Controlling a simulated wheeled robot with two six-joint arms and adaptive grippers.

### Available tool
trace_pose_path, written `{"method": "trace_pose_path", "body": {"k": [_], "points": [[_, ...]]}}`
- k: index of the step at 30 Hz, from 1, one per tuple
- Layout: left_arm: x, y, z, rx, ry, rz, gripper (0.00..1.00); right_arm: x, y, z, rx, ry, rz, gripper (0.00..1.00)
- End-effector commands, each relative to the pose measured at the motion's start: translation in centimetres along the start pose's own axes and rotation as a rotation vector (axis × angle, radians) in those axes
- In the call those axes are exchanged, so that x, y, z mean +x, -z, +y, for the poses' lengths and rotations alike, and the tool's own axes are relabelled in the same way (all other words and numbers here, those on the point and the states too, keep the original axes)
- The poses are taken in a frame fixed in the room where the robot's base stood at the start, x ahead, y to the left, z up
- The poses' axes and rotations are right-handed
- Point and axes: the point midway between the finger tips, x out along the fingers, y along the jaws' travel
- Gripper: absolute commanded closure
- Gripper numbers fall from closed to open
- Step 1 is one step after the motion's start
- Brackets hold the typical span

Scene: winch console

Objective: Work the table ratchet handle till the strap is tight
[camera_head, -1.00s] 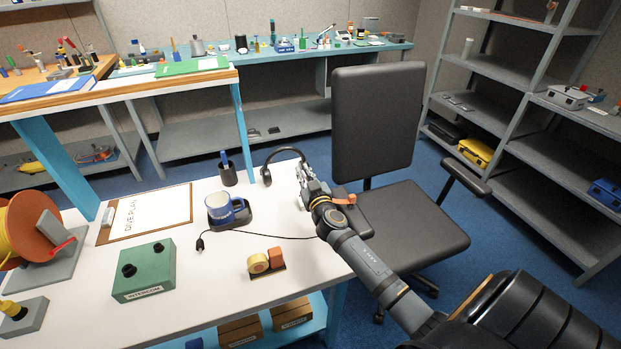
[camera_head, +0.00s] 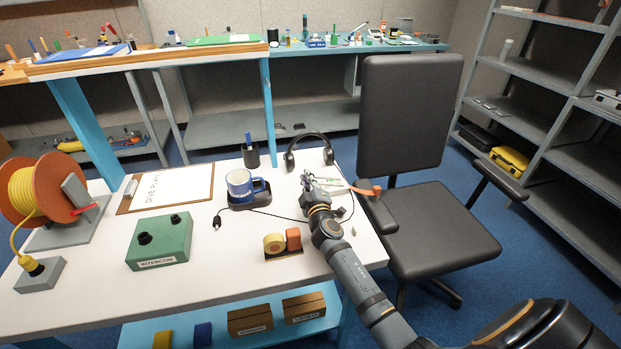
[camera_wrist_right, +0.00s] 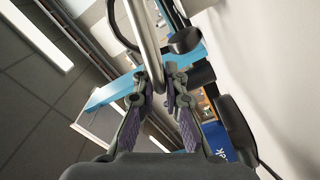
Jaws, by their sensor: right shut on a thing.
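My right gripper (camera_head: 309,182) is over the far right corner of the white table, just in front of the headset. In the right wrist view its fingers (camera_wrist_right: 163,84) are closed around a bare metal bar (camera_wrist_right: 147,45), which looks like the ratchet handle. In the head view the bar is too small to make out. An orange-red piece (camera_head: 366,191) sticks out to the right beside my wrist, over the table edge; I cannot tell whether it is the strap. The ratchet body is mostly hidden by my arm. My left gripper is not in view.
A green intercom box (camera_head: 160,242) and cable reel (camera_head: 42,190) are left. A black chair (camera_head: 440,225) stands close at the right edge.

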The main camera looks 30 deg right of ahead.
Motion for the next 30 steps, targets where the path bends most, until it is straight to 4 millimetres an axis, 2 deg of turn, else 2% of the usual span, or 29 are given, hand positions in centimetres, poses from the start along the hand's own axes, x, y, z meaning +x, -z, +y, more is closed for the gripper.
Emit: {"method": "trace_pose_path", "body": {"k": [9,23,24,29,30], "points": [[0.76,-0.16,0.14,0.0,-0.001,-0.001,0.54,-0.04,-0.46,-1.18,-0.189,0.002,0.001,1.0],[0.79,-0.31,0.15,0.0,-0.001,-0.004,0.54,-0.04,-0.49,-1.25,-0.215,0.001,0.001,1.0],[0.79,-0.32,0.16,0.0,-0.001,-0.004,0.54,-0.04,-0.5,-1.25,-0.215,0.001,0.001,0.9],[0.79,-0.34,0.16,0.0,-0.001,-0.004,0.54,-0.03,-0.46,-1.22,-0.215,0.001,0.002,0.68],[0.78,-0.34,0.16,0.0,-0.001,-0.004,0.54,-0.03,-0.45,-1.2,-0.215,0.0,0.002,0.68]]}}
